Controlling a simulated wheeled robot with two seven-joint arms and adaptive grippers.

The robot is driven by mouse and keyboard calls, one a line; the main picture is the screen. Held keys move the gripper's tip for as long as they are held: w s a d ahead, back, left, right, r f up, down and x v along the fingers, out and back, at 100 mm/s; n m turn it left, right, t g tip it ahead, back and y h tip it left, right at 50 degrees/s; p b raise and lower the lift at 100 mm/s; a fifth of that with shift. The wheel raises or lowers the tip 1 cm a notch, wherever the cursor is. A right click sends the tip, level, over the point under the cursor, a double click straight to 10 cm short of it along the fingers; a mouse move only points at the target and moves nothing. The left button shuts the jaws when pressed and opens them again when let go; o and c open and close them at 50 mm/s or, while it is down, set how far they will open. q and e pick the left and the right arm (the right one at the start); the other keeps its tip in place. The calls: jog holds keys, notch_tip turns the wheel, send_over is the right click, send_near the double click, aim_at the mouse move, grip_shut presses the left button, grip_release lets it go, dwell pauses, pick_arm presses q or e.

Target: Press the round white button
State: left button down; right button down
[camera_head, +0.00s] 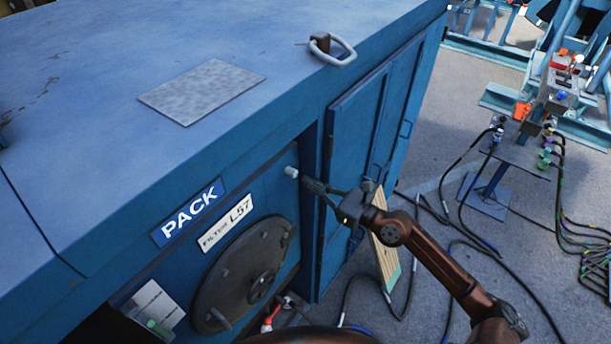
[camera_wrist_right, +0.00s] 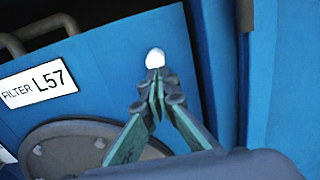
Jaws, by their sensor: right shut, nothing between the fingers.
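The round white button (camera_head: 291,172) sticks out from the blue front panel of the cabinet, right of the PACK and L57 labels. My right gripper (camera_head: 306,181) is shut and empty, with its fingertips close to the button in the head view. In the right wrist view the white button (camera_wrist_right: 155,58) shows just beyond the shut fingertips (camera_wrist_right: 157,76), which overlap its lower edge. I cannot tell whether they touch it. My left gripper is not in view.
A round dark hatch (camera_head: 243,275) sits below the button on the panel. A blue cabinet door (camera_head: 350,150) stands to the right. A wooden board (camera_head: 385,240) leans near my right arm. Cables (camera_head: 480,255) lie on the floor at right.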

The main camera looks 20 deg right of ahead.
jog(key=shift+x, duration=0.8)
jog(key=shift+p+x, duration=0.6)
jog(key=shift+x, duration=0.45)
jog(key=b+v, duration=0.6)
jog(key=v, duration=0.8)
